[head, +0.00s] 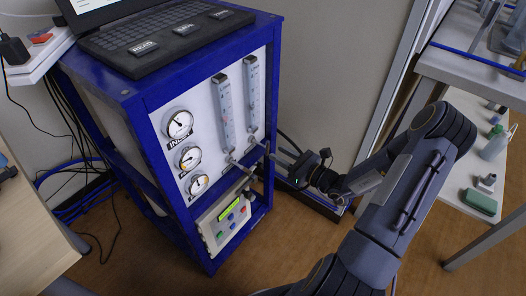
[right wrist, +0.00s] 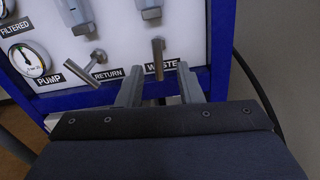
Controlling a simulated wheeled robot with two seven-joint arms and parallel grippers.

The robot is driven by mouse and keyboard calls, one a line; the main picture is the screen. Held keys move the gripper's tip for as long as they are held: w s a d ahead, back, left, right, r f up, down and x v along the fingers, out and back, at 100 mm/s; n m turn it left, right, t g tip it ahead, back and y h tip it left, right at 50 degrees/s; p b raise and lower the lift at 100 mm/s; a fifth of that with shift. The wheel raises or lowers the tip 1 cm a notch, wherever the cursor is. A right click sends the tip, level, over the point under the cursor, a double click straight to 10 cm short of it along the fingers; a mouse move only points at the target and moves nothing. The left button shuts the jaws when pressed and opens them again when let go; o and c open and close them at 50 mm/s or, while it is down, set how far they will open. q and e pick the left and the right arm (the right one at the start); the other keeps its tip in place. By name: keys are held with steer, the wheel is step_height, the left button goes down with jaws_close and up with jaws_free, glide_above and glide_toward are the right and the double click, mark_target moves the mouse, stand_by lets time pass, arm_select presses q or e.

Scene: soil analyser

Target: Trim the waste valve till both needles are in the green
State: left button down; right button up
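The lever looks free, not clamped. In the head view my right gripper (head: 279,156) is at the panel's lower right edge. Three round gauges, inlet (head: 178,124), filtered (head: 189,158) and pump (head: 197,184), sit on the panel's left. The pump gauge (right wrist: 29,61) shows a green patch; exact needle readings are too small to tell. My left gripper is out of view.
The return valve's lever (right wrist: 86,65) is tilted, left of the waste lever. Two flow tubes (head: 224,110) stand above the valves. A controller with a green display (head: 229,211) sits below. The analyser's blue frame (head: 150,104) edges the panel; a keyboard lies on top.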

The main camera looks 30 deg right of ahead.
mark_target(269, 148)
steer(key=b+x, duration=0.1)
steer(key=x, duration=0.6)
steer(key=shift+w+a+r, duration=0.1)
steer(key=shift+c, duration=0.3)
jaws_close()
steer(key=shift+r+m+p, duration=0.2)
steer(key=shift+m+p, duration=0.2)
steer(key=shift+p, duration=0.3)
steer(key=shift+f, duration=0.2)
